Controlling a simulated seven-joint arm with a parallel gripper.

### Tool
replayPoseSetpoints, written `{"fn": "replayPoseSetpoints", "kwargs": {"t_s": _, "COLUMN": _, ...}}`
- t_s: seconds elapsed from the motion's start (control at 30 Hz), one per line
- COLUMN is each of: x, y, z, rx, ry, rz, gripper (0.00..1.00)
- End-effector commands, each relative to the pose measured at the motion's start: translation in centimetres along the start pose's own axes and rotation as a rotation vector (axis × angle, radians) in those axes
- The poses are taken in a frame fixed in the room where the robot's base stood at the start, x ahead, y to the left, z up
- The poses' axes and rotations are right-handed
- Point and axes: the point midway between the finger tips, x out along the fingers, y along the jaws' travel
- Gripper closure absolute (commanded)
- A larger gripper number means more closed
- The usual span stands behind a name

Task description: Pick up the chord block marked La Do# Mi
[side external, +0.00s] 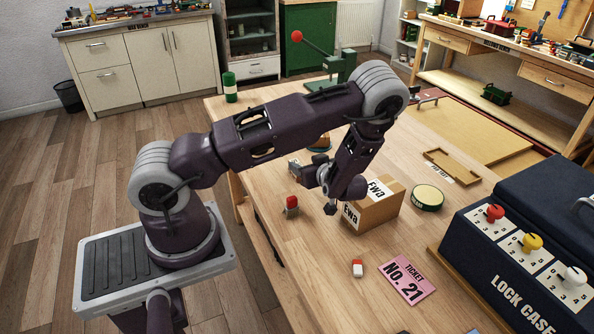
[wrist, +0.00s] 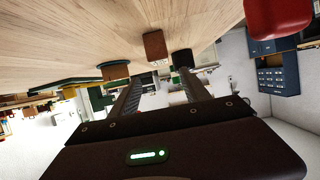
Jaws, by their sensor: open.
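My gripper (wrist: 158,78) is open, with its two dark fingers apart and nothing held between them. In the side view it is low over the wooden table, beside the cardboard box marked Ewa. The wrist view is upside down and looks low along the table. A brown block (wrist: 155,46) appears beyond the fingertips, on the table. A dark green round thing (wrist: 115,69) is beside it. No marking La Do# Mi is readable in either view, so I cannot tell which block is the chord block. My arm hides part of the table.
The cardboard box (side external: 372,212) stands close to my gripper. A red-topped block (side external: 291,204), a small red-and-white piece (side external: 357,268), a round green tin (side external: 428,197) and a pink ticket (side external: 407,279) lie around. The lock case (side external: 500,255) is at right.

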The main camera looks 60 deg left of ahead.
Motion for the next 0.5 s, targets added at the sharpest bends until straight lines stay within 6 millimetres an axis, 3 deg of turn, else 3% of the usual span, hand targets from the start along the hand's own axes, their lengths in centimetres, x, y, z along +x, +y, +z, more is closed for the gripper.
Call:
{"fn": "replayPoseSetpoints", "kwargs": {"t_s": 0.1, "x": 1.2, "y": -0.1, "z": 0.9, "rx": -0.002, "ry": 0.001, "rz": -0.002, "gripper": 0.45}}
{"fn": "replayPoseSetpoints", "kwargs": {"t_s": 0.5, "x": 7.3, "y": -0.4, "z": 1.3, "rx": -0.003, "ry": 0.001, "rz": -0.001, "gripper": 0.45}}
